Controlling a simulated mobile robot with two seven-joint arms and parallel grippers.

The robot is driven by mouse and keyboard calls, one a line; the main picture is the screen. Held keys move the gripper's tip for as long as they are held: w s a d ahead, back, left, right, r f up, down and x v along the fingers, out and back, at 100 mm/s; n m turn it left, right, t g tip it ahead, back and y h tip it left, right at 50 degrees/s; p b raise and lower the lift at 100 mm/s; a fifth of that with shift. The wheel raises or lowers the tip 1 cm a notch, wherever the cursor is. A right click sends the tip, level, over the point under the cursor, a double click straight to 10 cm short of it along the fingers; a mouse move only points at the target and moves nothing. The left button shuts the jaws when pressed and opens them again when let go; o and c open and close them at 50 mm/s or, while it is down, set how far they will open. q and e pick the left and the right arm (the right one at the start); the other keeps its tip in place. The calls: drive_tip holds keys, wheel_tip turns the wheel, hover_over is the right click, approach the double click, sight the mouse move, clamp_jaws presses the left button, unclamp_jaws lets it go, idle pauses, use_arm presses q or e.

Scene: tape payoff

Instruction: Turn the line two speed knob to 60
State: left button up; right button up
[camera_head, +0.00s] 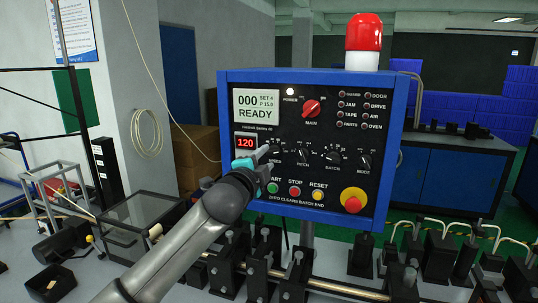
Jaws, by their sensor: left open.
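A blue-framed control panel (330,118) stands in the middle of the head view. My right gripper is out of view. No line number is readable on the panel.
Pitch (303,154), batch (333,156) and mode (364,160) knobs sit right of the speed knob. The red main switch (312,107) is above; start, stop (295,191) and reset buttons and a red emergency button (353,200) are below. Black machine parts crowd the front.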

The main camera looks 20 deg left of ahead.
sight(271, 153)
use_arm(q)
drive_tip(key=shift+w+d, duration=0.1)
drive_tip(key=shift+w, duration=1.5)
drive_tip(key=shift+c, duration=0.2)
clamp_jaws()
